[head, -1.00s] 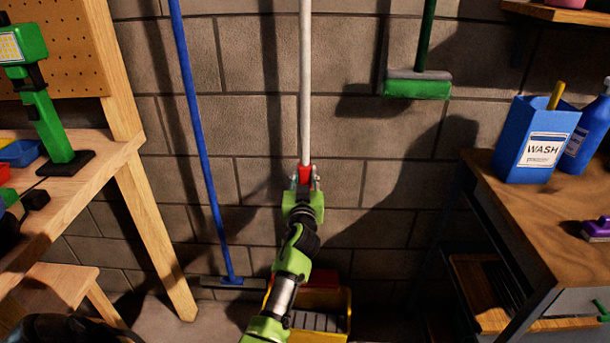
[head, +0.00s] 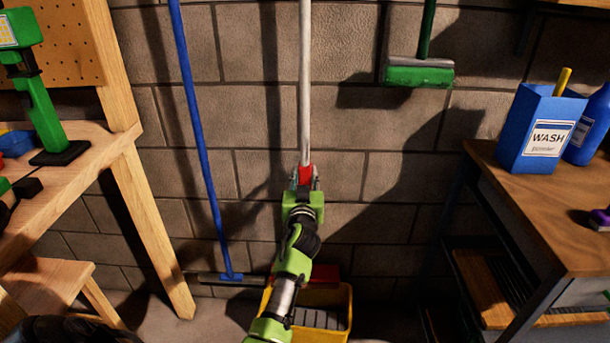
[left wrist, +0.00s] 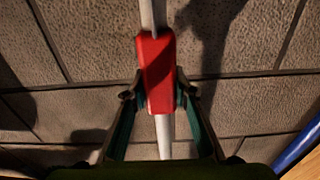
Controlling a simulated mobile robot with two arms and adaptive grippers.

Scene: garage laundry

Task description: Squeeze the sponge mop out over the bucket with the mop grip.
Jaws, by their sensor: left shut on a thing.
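The mop's pale pole (head: 305,85) stands upright in front of the block wall. My left gripper (head: 304,184) is shut on the red mop grip (head: 305,173) on that pole. In the left wrist view, the fingers of the left gripper (left wrist: 158,97) press on both sides of the red grip (left wrist: 156,65), and the pole runs out above and below it. The yellow bucket (head: 343,318) stands on the floor below, partly hidden by my arm. A red part (head: 326,273) shows at its back rim; I cannot tell whether it is the mop head. My right gripper is out of view.
A blue-handled squeegee (head: 205,165) leans on the wall to the left. A workbench (head: 75,165) stands left, and a wooden table (head: 545,200) with a blue wash box (head: 540,128) stands right.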

